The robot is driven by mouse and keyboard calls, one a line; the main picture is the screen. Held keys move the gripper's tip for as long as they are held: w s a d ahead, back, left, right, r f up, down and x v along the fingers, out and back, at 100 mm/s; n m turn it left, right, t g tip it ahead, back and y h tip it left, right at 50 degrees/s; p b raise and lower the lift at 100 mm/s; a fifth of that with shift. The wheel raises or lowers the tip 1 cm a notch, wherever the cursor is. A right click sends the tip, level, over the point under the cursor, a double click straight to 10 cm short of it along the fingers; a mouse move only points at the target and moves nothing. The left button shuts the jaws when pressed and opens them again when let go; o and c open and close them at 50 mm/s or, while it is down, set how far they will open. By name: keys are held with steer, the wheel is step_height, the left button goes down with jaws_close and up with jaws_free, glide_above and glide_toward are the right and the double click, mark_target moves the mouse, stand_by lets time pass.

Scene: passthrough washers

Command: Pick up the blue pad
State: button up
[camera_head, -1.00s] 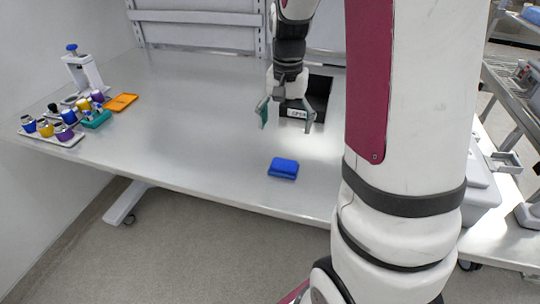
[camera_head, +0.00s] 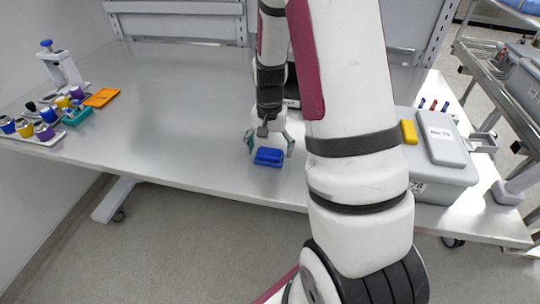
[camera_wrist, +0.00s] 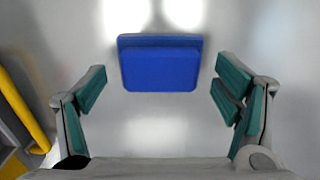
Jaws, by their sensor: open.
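The blue pad (camera_head: 268,157) lies flat on the metal table near its front edge. In the wrist view the blue pad (camera_wrist: 160,65) is a rounded rectangle, centred left to right and beyond the fingertips. My gripper (camera_head: 270,145) is open and empty, just above and behind the pad in the head view. In the wrist view my gripper (camera_wrist: 160,88) has its green-lined fingers spread wide on both sides, with the pad's width between them and no contact visible.
A black bin (camera_head: 291,90) is partly hidden behind my arm. A grey case (camera_head: 437,165) with a yellow pad (camera_head: 409,132) stands on the right. An orange tray (camera_head: 101,97), a teal rack (camera_head: 77,116) and several coloured vials are at the left. The table's middle left is clear.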

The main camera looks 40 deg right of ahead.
mark_target(269, 151)
steer(key=shift+f, duration=0.2)
steer(key=c, duration=1.2)
steer(key=shift+r, duration=0.15)
step_height(269, 151, up, 10)
steer(key=shift+f, duration=0.1)
